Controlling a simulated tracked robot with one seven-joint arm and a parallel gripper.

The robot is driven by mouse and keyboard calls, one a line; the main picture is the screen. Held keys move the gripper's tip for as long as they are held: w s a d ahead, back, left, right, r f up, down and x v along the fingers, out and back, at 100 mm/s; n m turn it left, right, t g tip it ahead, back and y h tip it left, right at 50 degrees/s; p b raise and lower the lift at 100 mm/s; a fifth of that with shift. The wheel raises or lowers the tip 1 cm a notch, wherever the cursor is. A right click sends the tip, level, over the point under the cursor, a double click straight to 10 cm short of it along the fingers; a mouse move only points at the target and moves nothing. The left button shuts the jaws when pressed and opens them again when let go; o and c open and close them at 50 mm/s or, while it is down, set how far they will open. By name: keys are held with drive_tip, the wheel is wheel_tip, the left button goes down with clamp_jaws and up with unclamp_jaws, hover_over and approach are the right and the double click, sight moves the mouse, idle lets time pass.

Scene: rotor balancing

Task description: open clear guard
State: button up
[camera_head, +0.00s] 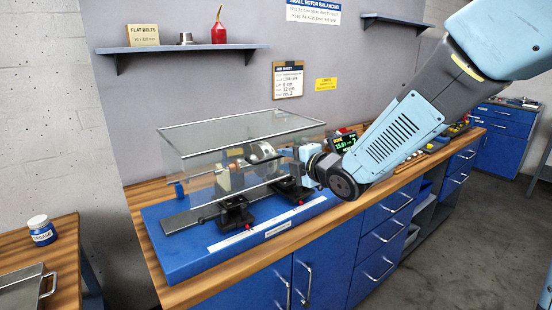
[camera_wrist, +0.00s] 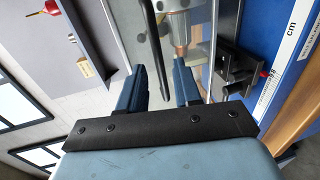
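The clear guard (camera_head: 205,160) is a see-through box with metal edge rails. It sits lowered over the rotor (camera_head: 262,152) on a blue base (camera_head: 168,252). My gripper is at the guard's right end in the head view, where its fingers are mostly hidden by the wrist. In the wrist view my gripper (camera_wrist: 161,76) is open, its two blue fingers apart. A second rail (camera_wrist: 211,45) passes right of the right finger.
Black supports (camera_head: 236,212) stand at the base's front. A small display (camera_head: 343,141) is behind my arm. A shelf (camera_head: 180,47) with a red oil can (camera_head: 219,27) hangs above. A grease jar (camera_head: 41,230) stands on the left bench.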

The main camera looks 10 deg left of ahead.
sight(276, 157)
drive_tip(key=shift+x, duration=2.55)
clamp_jaws()
